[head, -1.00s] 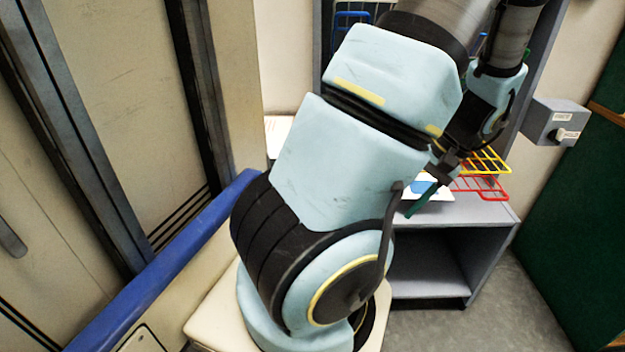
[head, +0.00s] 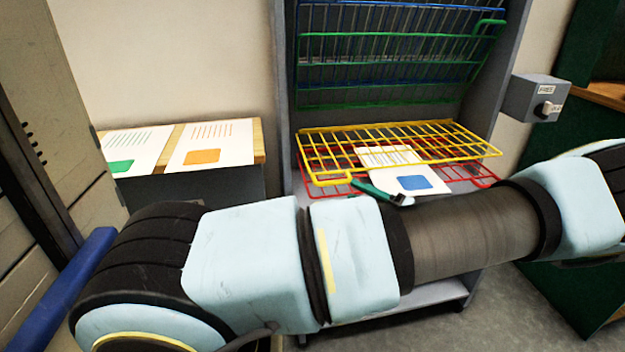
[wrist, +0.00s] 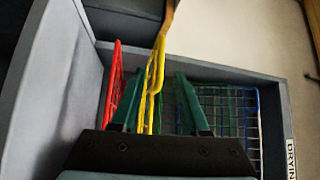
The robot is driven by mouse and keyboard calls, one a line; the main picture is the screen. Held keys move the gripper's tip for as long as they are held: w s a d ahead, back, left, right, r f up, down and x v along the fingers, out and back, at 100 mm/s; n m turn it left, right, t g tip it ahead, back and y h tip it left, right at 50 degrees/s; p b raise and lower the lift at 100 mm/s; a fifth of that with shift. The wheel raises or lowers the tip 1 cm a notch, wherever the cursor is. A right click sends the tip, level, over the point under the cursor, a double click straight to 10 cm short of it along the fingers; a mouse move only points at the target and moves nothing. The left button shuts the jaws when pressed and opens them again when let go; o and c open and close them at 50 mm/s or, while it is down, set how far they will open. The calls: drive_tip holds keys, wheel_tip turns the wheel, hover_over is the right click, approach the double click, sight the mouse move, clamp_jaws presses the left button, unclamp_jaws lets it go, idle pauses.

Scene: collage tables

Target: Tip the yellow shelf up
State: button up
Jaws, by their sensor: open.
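The yellow wire shelf (head: 440,140) lies about level in the grey rack, just above the red wire shelf (head: 492,178). In the wrist view the yellow shelf (wrist: 157,65) shows edge-on between the two dark green fingers of my open gripper (wrist: 156,80). The red shelf (wrist: 108,90) is left of the fingers there. I cannot tell whether a finger touches the yellow bars. In the head view one green fingertip shows at the yellow shelf's front edge; the rest of my gripper is hidden behind my arm.
Blue (head: 395,15) and green (head: 440,75) wire shelves stand tipped up at the rack's back. A sheet with a blue patch (head: 414,182) lies below the yellow shelf. A side table holds two sheets (head: 210,145). A grey switch box (head: 537,98) is at the right.

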drive_tip(key=p+x, duration=0.1)
drive_tip(key=x, duration=0.9)
drive_tip(key=shift+p, duration=0.4)
drive_tip(key=shift+s+r, duration=0.1)
drive_tip(key=shift+c, duration=0.3)
clamp_jaws()
drive_tip(key=shift+r, duration=0.1)
